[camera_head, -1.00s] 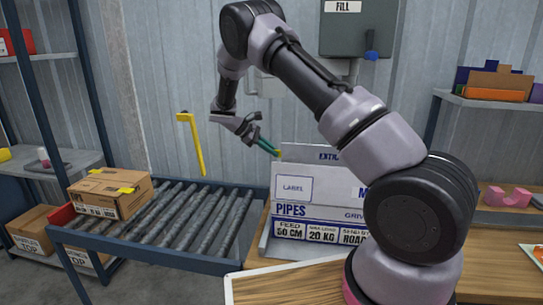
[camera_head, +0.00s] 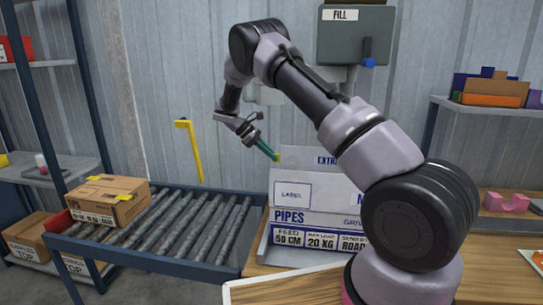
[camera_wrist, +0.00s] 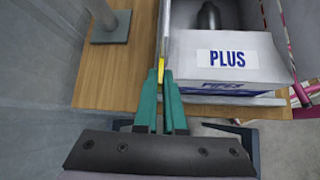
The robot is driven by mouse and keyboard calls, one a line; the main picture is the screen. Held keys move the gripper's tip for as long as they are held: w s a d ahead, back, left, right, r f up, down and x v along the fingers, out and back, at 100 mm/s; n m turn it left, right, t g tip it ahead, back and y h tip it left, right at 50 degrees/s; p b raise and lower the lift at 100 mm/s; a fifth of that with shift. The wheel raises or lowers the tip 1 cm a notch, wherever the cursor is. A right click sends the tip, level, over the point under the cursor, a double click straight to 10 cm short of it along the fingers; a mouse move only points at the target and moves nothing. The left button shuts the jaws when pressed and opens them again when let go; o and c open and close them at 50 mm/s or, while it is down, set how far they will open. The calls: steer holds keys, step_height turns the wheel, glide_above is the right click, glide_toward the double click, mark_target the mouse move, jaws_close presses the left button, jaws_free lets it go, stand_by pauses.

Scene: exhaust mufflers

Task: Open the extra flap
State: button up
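The flap with the cut-off word "EXTR" (camera_head: 328,160) is the top white panel of the pipes box (camera_head: 315,218). A small yellow tab (camera_head: 278,157) sticks up at its left end; in the wrist view it is a yellow strip (camera_wrist: 161,65) between my fingertips. My gripper (camera_head: 274,155), with green fingers, points down and right at this tab. In the wrist view my gripper (camera_wrist: 161,74) has its fingers close together, apparently shut on the tab. The flap looks upright. My arm hides the right part of the box.
A roller conveyor (camera_head: 175,225) with a cardboard box (camera_head: 108,200) is at the left. A yellow bracket (camera_head: 190,150) stands behind it. A grey "FILL" unit (camera_head: 350,45) hangs above. In the wrist view a white "PLUS" panel (camera_wrist: 228,82) is right of my fingers.

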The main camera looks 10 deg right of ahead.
steer(key=o, duration=0.4)
steer(key=v, duration=1)
steer(key=shift+w+a+r, duration=0.1)
steer(key=shift+a+r, duration=0.15)
steer(key=shift+r, duration=0.05)
steer(key=shift+a, duration=0.1)
